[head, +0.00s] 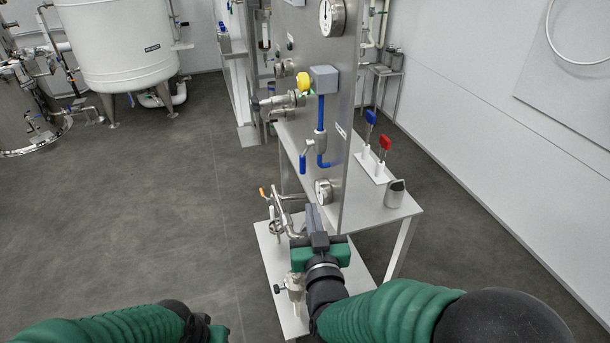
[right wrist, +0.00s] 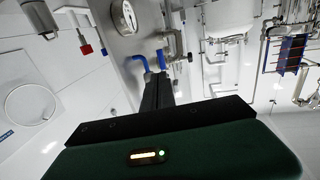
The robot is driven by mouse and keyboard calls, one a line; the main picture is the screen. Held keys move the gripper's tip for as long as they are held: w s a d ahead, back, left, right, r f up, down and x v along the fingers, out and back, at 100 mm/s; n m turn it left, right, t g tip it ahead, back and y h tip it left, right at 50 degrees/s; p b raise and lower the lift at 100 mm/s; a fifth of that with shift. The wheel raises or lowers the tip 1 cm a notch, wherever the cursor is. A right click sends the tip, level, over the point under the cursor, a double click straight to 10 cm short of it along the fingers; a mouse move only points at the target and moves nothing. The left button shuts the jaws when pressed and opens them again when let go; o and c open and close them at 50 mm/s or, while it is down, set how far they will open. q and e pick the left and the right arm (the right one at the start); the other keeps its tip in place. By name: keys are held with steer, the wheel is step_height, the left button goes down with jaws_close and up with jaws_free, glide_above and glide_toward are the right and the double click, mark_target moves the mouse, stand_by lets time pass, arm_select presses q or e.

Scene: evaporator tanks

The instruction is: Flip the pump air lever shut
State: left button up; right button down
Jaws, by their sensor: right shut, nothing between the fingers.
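A blue-handled lever (head: 304,160) sits on a small valve in the blue air line (head: 321,112) on the steel panel (head: 352,120). Its handle hangs down beside the pipe, sticking out to the left. Which lever is the pump air lever is not labelled legibly. My right gripper (head: 315,217) is shut and empty, below the blue lever and in front of the panel's lower part, apart from the lever. In the right wrist view, its closed fingers (right wrist: 158,90) point toward blue parts (right wrist: 161,60) by the panel.
A lower gauge (head: 323,192) and steel piping with an orange-tipped handle (head: 264,192) lie close to my right gripper. A steel table (head: 408,210) stands right; open floor lies left.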

mark_target(302, 169)
steer(key=w, duration=0.4)
steer(key=w+a, duration=0.1)
steer(key=w, duration=0.3)
steer(key=w+p, duration=0.1)
steer(key=w, duration=0.4)
steer(key=shift+a, duration=0.35)
arm_select(q)
steer(key=shift+a+r, duration=0.15)
steer(key=shift+r, duration=0.45)
